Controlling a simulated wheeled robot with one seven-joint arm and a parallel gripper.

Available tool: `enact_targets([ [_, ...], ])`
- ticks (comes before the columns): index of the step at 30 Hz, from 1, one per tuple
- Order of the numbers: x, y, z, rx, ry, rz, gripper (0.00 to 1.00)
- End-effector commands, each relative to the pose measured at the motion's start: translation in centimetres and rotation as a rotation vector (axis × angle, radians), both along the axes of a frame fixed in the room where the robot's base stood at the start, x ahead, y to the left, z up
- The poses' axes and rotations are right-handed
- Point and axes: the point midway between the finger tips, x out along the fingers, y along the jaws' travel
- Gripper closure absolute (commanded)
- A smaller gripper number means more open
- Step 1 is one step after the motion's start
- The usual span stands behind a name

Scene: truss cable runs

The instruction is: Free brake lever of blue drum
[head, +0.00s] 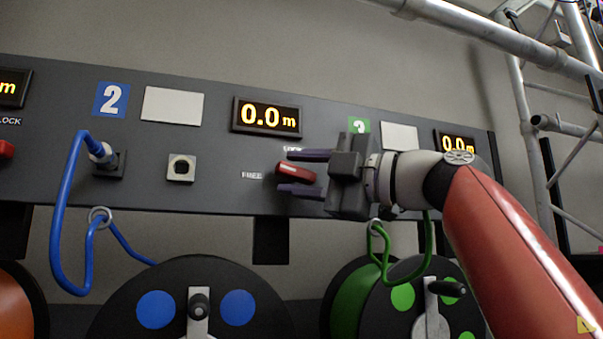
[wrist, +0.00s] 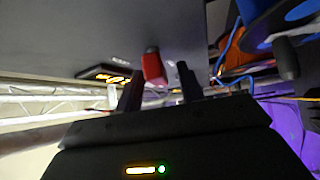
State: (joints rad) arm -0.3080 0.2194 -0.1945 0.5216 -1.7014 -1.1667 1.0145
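The red brake lever (head: 295,172) of the blue drum is on the grey panel, right of the FREE label (head: 252,175) and below the partly covered LOCK label. It looks roughly level, but its exact setting is hard to tell. My gripper (head: 287,172) is open, one finger above the lever and one below. In the wrist view the lever (wrist: 152,68) stands between the two spread fingers (wrist: 158,88), with a gap visible on the right side. The blue drum (head: 255,286) is below the panel, with blue discs and a crank knob.
A blue cable (head: 65,215) is plugged in under the "2" sign (head: 111,99) and loops down. A display (head: 267,117) reads 0.0 m. A green cable (head: 405,280) and green drum (head: 352,305) are below my arm. Metal truss (head: 480,38) is at upper right.

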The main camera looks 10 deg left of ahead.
Motion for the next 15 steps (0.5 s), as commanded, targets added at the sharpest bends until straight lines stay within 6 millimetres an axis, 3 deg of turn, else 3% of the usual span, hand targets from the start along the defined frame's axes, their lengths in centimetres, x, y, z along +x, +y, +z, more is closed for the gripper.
enact_targets([
  [7,-0.2,-0.8,-0.1,0.001,-0.001,-0.003,0.62],
  [15,-1.2,-5.1,-1.0,0.001,0.000,-0.006,0.62],
])
